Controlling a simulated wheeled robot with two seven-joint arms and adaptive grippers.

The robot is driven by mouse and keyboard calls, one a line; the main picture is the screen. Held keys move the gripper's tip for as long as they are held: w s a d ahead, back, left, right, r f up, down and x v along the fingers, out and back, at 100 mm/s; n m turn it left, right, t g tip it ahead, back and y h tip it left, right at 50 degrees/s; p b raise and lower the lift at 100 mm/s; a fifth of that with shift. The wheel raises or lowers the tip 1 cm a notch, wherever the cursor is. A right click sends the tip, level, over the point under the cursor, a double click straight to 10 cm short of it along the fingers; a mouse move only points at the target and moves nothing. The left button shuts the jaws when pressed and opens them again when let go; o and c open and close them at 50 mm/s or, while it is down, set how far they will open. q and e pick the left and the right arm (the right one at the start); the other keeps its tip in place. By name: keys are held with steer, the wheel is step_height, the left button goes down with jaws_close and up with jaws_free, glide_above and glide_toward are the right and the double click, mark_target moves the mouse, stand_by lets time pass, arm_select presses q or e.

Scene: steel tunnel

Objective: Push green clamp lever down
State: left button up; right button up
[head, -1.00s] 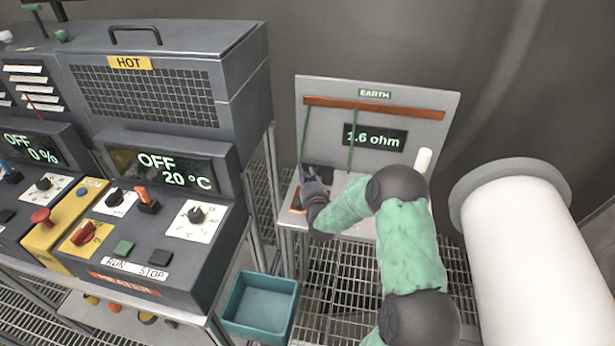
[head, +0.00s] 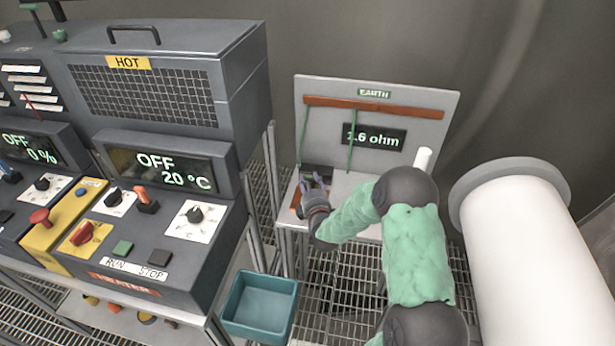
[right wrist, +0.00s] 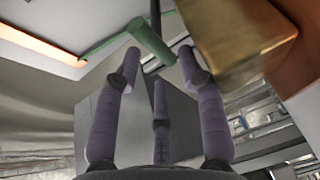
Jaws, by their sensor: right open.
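A green bent bar, which looks like the clamp lever (right wrist: 150,42), crosses the top of the right wrist view. Its end lies close to the tips of two of my fingers; I cannot tell whether they touch. In the head view I cannot make the lever out near the hand. My right gripper (head: 314,184) is open, with its fingers spread, over the left part of the grey bench under the EARTH panel (head: 420,108). My left gripper is out of view.
A brass-coloured block (right wrist: 245,40) is close to the right finger. Two green cables hang from the copper bar (head: 400,108) above the bench. A teal bin (head: 262,304) stands below, left of the bench. The heater cabinet (head: 150,240) is at left, a white cylinder (head: 520,240) at right.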

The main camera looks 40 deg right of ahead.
steer(key=shift+v, duration=2.1)
